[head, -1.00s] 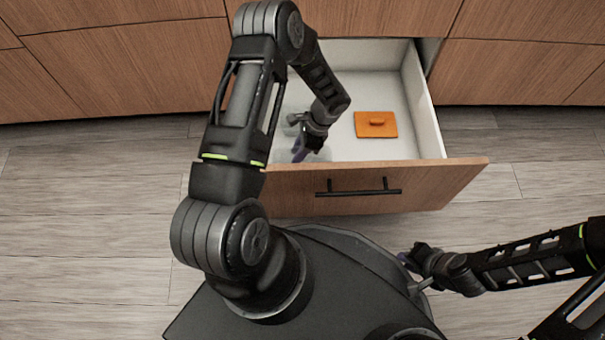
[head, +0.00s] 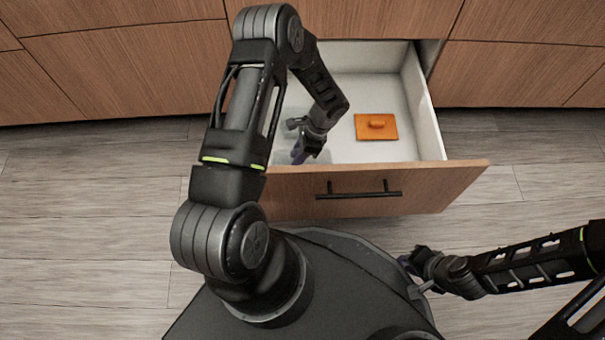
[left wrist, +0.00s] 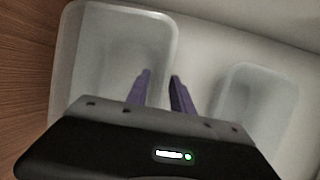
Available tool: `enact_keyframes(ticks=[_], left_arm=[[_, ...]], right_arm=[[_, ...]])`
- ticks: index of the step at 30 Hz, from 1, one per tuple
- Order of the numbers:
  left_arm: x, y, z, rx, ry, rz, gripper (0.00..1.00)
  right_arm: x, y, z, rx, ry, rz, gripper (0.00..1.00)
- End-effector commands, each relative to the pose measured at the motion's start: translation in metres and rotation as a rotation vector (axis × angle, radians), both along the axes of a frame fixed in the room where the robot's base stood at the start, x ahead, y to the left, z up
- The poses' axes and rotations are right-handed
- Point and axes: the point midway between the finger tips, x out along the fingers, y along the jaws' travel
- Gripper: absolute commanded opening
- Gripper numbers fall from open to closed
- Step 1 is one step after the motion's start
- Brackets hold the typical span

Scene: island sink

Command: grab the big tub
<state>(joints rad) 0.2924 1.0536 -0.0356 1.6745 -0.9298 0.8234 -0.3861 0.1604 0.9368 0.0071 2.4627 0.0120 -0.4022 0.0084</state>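The big tub (left wrist: 108,52) is whitish and translucent, at the left of the left wrist view in the open drawer. A smaller tub (left wrist: 250,92) is to its right. My left gripper (left wrist: 160,76) is open, with its purple fingers apart at the big tub's right wall. The left finger overlaps the tub's inside and the right finger is near the rim's outer side; contact cannot be told. In the head view my left gripper (head: 300,158) reaches down into the drawer, and my arm hides much of the tubs. My right gripper (head: 405,263) is outside the drawer, its fingers unclear.
An orange lid-like piece (head: 365,133) with a small handle lies on the drawer floor, right of my left gripper. The drawer front (head: 440,185) with its black handle (head: 358,194) stands between my base and the drawer's inside. Wooden cabinet fronts (head: 125,65) are behind.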

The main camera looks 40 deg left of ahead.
Motion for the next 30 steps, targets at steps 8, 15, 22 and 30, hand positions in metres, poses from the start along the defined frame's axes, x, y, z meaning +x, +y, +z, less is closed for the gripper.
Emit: enact_keyframes(ticks=[8, 15, 22, 30], left_arm=[[0.0, 0.0001, -0.0035, 0.0, 0.0, 0.0, 0.28], [0.0, 0.0, -0.0032, 0.0, 0.0, 0.0, 0.28], [0.0, 0.0, -0.0032, 0.0, 0.0, 0.0, 0.1], [0.0, 0.0001, -0.0033, 0.0, 0.0, 0.0, 0.0]], right_arm=[[0.0, 0.0, -0.0034, 0.0, 0.0, 0.0, 0.2], [-0.0001, 0.0, -0.0032, 0.0, 0.0, 0.0, 0.2], [-0.0001, 0.0, -0.0032, 0.0, 0.0, 0.0, 0.2], [-0.0001, 0.0, -0.0032, 0.0, 0.0, 0.0, 0.2]])
